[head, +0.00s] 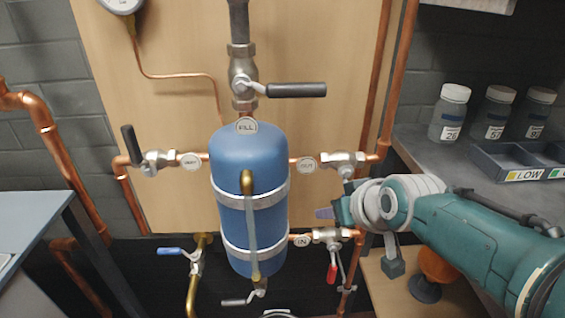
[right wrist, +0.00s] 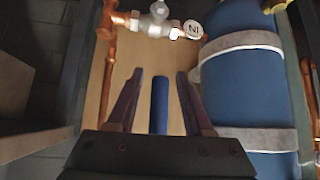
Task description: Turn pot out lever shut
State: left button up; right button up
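The blue pot (head: 248,175) stands strapped upright against a wooden panel. The OUT valve (head: 343,159) sits on the pipe to its right, beside the OUT tag (head: 307,163). Its handle is hidden behind my right gripper (head: 333,211) in the head view. In the right wrist view, a blue lever handle (right wrist: 160,105) stands between the two fingers of my right gripper (right wrist: 160,75). The fingers are open, with a gap on both sides of the handle. The handle appears to hang down from the OUT valve. My left gripper is not in view.
The IN valve (head: 327,236) with a red lever (head: 331,273) lies just below my right gripper; it also shows in the right wrist view (right wrist: 153,24). A black lever (head: 297,90) is above the pot. A counter with bottles (head: 450,112) is at right.

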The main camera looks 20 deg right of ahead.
jog(key=p+v, duration=0.7)
jog(key=v, duration=0.3)
jog(key=shift+w, duration=0.1)
dwell(0.3)
